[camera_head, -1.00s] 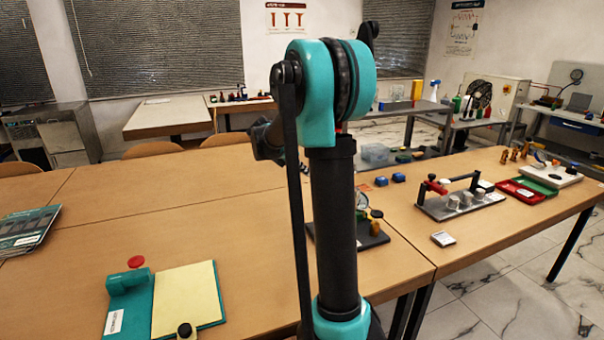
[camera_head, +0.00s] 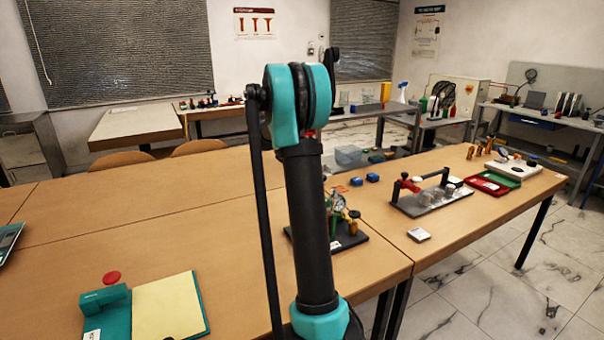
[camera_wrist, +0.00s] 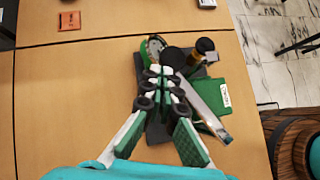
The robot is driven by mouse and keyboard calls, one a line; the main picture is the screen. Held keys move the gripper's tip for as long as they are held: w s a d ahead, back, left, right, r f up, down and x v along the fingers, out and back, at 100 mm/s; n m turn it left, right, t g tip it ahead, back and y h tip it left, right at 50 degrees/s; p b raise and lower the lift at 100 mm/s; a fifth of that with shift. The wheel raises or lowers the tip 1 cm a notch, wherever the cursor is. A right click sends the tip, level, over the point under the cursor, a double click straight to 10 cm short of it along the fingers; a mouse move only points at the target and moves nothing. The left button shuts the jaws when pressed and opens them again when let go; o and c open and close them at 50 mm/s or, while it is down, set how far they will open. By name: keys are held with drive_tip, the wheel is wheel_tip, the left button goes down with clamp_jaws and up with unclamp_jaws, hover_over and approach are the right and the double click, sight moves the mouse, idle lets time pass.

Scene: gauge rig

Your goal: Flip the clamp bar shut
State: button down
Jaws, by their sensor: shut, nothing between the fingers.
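On the table right of my arm, a metal plate (camera_head: 455,202) carries a black bar (camera_head: 432,175) on posts, with a red part at its left end and pale cylinders under it. I cannot tell whether this is the clamp bar. A gauge rig with a dark base (camera_head: 350,243), a green-rimmed gauge (camera_head: 337,202) and a brass-coloured part stands partly hidden behind my arm. The wrist view shows a silver bar (camera_wrist: 208,102) slanting beside a green block (camera_wrist: 220,97). My gripper (camera_wrist: 161,76) is shut and empty over the rig in that view; contact is unclear.
A small white device (camera_head: 419,234) lies near the table's right edge. A teal board with a yellow pad (camera_head: 170,308) and a red knob (camera_head: 111,278) lies front left. Small blue blocks (camera_head: 372,178) sit behind the rig. The middle left table is clear.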

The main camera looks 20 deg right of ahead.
drive_tip(key=s+d, duration=0.2)
drive_tip(key=s, duration=0.1)
drive_tip(key=shift+d, duration=0.25)
drive_tip(key=shift+s+d, duration=0.3)
drive_tip(key=shift+s, duration=0.3)
drive_tip(key=shift+s+d, duration=0.3)
drive_tip(key=shift+s, duration=0.25)
drive_tip(key=v, duration=1.2)
drive_tip(key=shift+s, duration=0.1)
